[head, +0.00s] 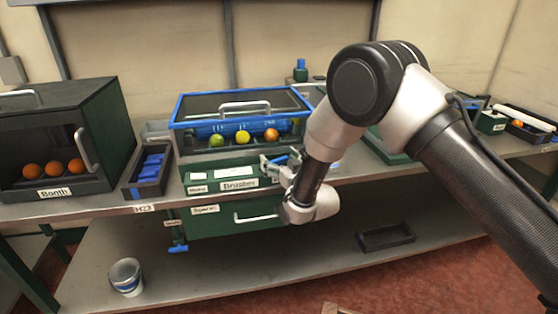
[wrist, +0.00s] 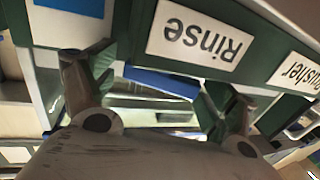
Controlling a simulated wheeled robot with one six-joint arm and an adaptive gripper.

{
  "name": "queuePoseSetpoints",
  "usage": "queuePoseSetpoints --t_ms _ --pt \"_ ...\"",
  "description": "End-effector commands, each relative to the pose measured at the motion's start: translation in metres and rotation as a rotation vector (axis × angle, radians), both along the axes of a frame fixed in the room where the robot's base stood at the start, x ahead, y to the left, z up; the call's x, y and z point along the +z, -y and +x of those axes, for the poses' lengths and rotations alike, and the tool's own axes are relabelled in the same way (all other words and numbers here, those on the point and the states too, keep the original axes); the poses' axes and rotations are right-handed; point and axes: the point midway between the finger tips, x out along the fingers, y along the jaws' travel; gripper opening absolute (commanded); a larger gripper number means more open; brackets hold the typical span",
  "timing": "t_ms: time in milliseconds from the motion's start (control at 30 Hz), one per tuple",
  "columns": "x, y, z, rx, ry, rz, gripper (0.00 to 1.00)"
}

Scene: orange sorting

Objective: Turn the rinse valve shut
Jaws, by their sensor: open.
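The "Rinse" label (wrist: 199,35) shows upside down in the wrist view, on the green front of the brusher machine (head: 205,175). A blue bar (wrist: 162,83), apparently the rinse valve's handle, lies between my gripper's fingers in the wrist view. My gripper (head: 280,165) is open at the right end of the machine's front, its fingers (wrist: 158,92) apart on either side of the bar. I cannot tell whether either finger touches it. In the head view my gripper and wrist hide the valve and its label.
The "Brusher" label (head: 238,184) is left of my gripper. Several fruits lie under the blue-framed lid (head: 185,96). A drawer handle (head: 256,214) sticks out below. A booth (head: 105,120) with oranges stands left. A bucket (head: 126,277) and black tray (head: 386,237) are on the lower shelf.

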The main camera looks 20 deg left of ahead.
Motion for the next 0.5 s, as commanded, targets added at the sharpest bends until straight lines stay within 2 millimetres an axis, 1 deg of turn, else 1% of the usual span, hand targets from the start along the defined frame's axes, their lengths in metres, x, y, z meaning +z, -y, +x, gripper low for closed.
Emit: queuePoseSetpoints --t_ms 100,167,300,333,367,500 --pt "0.0 0.0001 -0.0001 0.0 0.0 0.0 0.86" --pt "0.0 0.0002 -0.0002 0.0 0.0 0.0 0.75" --pt "0.0001 0.0002 -0.0002 0.0 0.0 0.0 0.49" --pt "0.0001 0.0003 -0.0001 0.0 0.0 0.0 0.44" --pt "0.0001 0.0004 -0.0002 0.0 0.0 0.0 0.41" --pt "0.0001 0.0004 -0.0002 0.0 0.0 0.0 0.41"
